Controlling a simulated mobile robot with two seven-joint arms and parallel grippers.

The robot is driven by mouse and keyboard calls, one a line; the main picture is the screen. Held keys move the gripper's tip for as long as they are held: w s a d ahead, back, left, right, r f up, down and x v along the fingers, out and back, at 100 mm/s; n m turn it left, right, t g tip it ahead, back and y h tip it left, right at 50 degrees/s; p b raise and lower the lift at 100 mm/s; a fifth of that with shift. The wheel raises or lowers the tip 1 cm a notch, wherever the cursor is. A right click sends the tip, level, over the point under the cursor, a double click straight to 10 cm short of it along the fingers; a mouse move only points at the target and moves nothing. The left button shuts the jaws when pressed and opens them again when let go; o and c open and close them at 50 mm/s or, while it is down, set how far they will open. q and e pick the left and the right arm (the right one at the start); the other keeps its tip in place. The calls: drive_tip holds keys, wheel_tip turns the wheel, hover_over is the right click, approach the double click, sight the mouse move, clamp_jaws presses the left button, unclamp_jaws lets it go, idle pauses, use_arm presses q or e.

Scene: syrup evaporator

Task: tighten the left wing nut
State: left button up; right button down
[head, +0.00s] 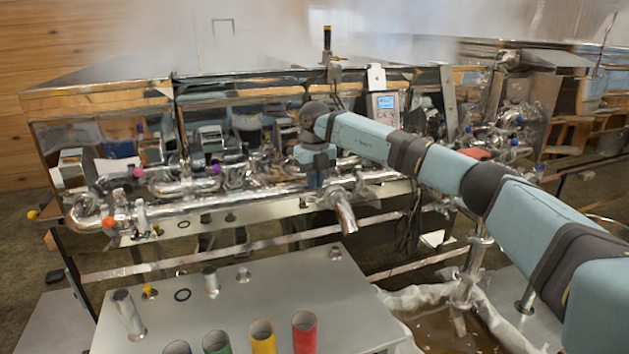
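My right arm reaches in from the right edge, and its wrist bends down over the steel piping (245,200) at the front of the evaporator. My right gripper (317,181) is at the pipe, just left of the downward spout (344,214). Its fingers are small and blend with the shiny metal, so I cannot tell whether they are open or touch anything. I cannot pick out the left wing nut among the clamps and fittings. My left gripper is out of the picture.
A steel table (260,295) stands in front, with red (305,330), yellow (263,337) and green (216,343) cups at its near edge. Small metal parts and a black ring (182,295) lie on it. A grey meter (383,108) hangs on the evaporator. Steam covers the top.

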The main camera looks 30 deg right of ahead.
drive_tip(key=shift+f, duration=0.25)
drive_tip(key=c, duration=1.3)
unclamp_jaws()
drive_tip(key=shift+s+r, duration=0.1)
drive_tip(key=shift+r, duration=0.1)
wheel_tip(320, 180, up, 14)
drive_tip(key=b, duration=0.2)
